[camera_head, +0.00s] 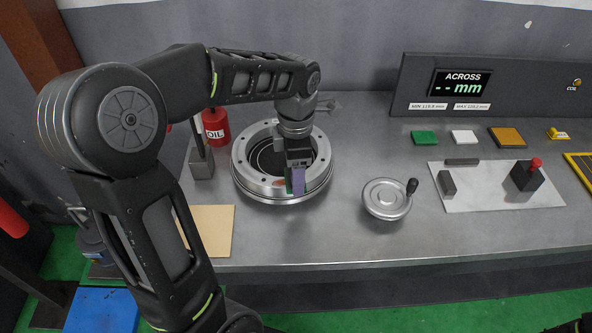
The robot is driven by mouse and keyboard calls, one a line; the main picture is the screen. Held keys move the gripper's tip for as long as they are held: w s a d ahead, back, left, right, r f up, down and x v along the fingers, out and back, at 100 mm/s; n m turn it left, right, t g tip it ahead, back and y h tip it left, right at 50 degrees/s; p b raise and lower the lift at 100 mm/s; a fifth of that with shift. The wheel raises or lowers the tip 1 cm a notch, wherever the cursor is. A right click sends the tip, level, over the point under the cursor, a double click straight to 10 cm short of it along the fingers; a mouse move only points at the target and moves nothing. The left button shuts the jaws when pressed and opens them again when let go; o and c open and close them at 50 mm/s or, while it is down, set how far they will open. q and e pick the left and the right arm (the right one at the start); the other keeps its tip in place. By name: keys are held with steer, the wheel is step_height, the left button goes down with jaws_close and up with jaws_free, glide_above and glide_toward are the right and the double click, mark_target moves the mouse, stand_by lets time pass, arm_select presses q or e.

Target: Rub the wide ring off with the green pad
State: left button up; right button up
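The wide metal ring (241,176) lies on the grey bench, left of centre, with bolt holes around its flange and a dark bore. My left gripper (298,182) points down over the ring's near side. It appears shut on a small purple block (298,181) with a thin green edge; the fingertips are too small to make out clearly. A reddish patch (280,183) shows on the ring just left of the block. Whether the block touches the ring I cannot tell. A green pad (424,138) lies flat at the back right.
A white pad (464,137) and a brown pad (507,137) lie beside the green one. A handwheel (385,198) stands right of the ring. A red oil can (215,127) and a tan board (208,230) are to its left. A display panel (480,85) stands behind.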

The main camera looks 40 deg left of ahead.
mark_target(269, 183)
arm_select(q)
steer(key=shift+s+a+r, duration=0.1)
steer(key=shift+s+a, duration=0.9)
steer(key=shift+a, duration=0.25)
steer(key=shift+s+a, duration=1)
steer(key=shift+a, duration=0.3)
steer(key=shift+w+d, duration=0.1)
